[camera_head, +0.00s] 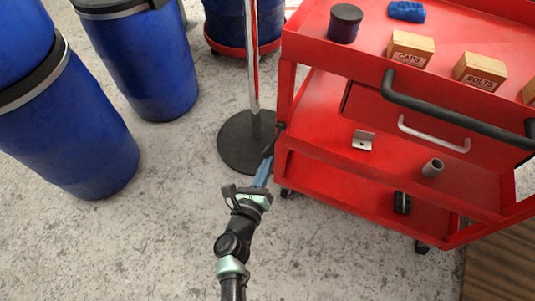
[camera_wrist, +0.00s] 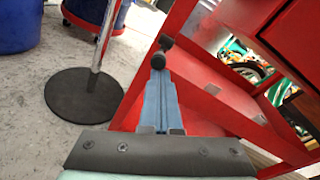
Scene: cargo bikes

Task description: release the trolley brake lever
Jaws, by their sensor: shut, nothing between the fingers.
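The red trolley (camera_head: 330,150) stands at the right in the head view, and its red frame (camera_wrist: 215,98) fills much of the wrist view. A small dark lever-like part (camera_head: 268,150) is at its near left corner post, with a dark knob (camera_head: 280,126) above. The wrist view shows two dark rounded ends (camera_wrist: 165,42) (camera_wrist: 158,61) there; I take this part for the brake lever. My gripper (camera_head: 265,165) is shut, its blue fingers (camera_wrist: 160,100) together and empty. Their tips are at or just beside the lower dark end; I cannot tell whether they touch.
A pole on a round black base (camera_head: 240,145) stands close left of my gripper. Blue drums (camera_head: 150,65) stand further left and behind. The trolley has a black handle (camera_head: 450,112), boxes on top and loose parts on a shelf. Open floor lies at front left.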

